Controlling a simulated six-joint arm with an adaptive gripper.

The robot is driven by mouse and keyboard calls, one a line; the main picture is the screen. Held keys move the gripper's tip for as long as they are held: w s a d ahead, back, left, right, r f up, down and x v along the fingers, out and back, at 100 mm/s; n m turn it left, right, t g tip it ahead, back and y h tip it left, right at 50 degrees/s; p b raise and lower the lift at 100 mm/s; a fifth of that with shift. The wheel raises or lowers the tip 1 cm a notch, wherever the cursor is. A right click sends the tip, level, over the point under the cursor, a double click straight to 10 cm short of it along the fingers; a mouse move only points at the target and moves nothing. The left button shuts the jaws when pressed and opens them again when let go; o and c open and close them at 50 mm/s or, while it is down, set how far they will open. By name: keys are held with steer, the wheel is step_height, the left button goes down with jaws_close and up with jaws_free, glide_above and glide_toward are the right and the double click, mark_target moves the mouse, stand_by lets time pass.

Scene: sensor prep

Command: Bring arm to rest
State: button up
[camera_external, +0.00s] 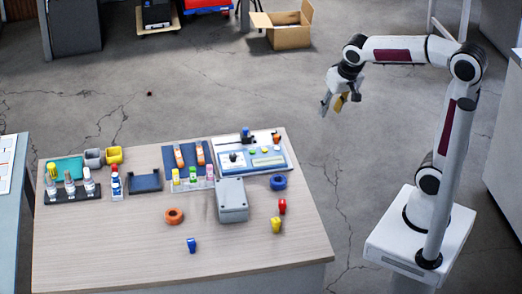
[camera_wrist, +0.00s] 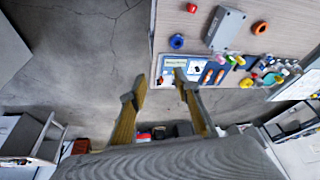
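My gripper (camera_external: 337,103) is held in the air beyond the right far corner of the wooden table (camera_external: 110,245), over the floor. In the wrist view its two fingers (camera_wrist: 160,88) are spread apart, with nothing between them. My arm is raised, with its upper link reaching left from the elbow. The gripper touches nothing that I can see.
On the table stand a grey box (camera_external: 232,203), a blue ring (camera_external: 278,182), an orange ring (camera_external: 174,216), a panel board (camera_external: 255,160) and a bottle rack (camera_external: 72,194). A cardboard box (camera_external: 287,36) stands on the floor behind. The floor around my gripper is clear.

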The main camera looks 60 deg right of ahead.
steer(key=s+a+n+t, duration=0.1)
steer(key=s+n, duration=0.1)
steer(key=s, duration=0.6)
steer(key=s+a+f+n+y, duration=0.1)
steer(key=s+n, duration=0.2)
steer(key=s, duration=0.5)
steer(key=shift+a+f+n+t, duration=0.25)
steer(key=shift+f+n+t, duration=0.05)
steer(key=shift+t, duration=0.1)
